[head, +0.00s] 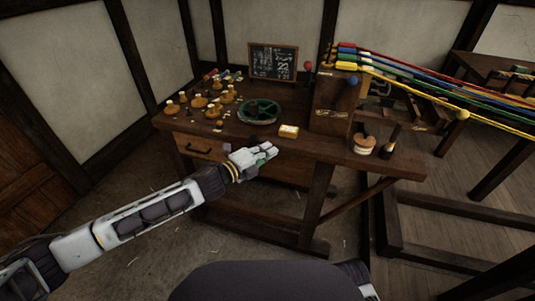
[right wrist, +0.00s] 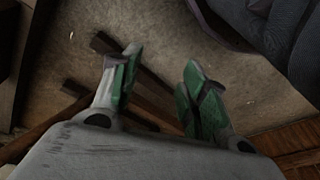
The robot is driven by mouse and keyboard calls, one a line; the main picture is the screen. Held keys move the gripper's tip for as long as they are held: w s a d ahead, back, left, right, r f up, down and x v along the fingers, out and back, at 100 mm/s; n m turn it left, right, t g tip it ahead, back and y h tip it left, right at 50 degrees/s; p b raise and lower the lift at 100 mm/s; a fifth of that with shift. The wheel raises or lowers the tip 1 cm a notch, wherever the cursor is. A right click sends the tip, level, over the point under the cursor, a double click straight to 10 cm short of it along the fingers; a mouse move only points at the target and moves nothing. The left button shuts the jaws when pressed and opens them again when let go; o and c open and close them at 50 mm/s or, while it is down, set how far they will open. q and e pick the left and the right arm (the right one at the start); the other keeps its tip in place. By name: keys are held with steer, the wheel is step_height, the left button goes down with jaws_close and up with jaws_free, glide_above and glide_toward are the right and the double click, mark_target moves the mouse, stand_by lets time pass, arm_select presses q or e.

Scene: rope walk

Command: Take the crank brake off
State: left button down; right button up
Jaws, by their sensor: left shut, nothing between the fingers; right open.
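A wooden bench (head: 350,150) carries a box-like wooden headstock (head: 331,103) at its right part. A lever with a red ball knob (head: 308,66) stands at the headstock's back left. A blue ball knob (head: 352,80) sits on its right side. I cannot tell which of these is the crank brake. My left gripper (head: 267,153) is shut and empty at the bench's front edge, apart from the knobs. My right gripper (right wrist: 160,68) is open and empty above the floor in the right wrist view.
Red, blue, green and yellow strands (head: 430,85) run right from the headstock. Several wooden spools and pegs (head: 205,103) crowd the bench's left. A chalkboard (head: 273,61) stands behind.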

mark_target(249, 145)
arm_select(q)
steer(key=a, duration=0.1)
steer(key=w, duration=0.1)
steer(key=a, duration=0.1)
steer(key=shift+w+a+r, duration=0.15)
steer(key=shift+a+r, duration=0.1)
steer(key=shift+a, duration=0.1)
arm_select(e)
steer(key=shift+w+a+r, duration=0.1)
steer(key=shift+w+r, duration=0.15)
steer(key=shift+r, duration=0.2)
steer(key=shift+s+f, duration=0.1)
arm_select(q)
steer(key=shift+a+r+b, duration=0.1)
steer(key=shift+b, duration=0.2)
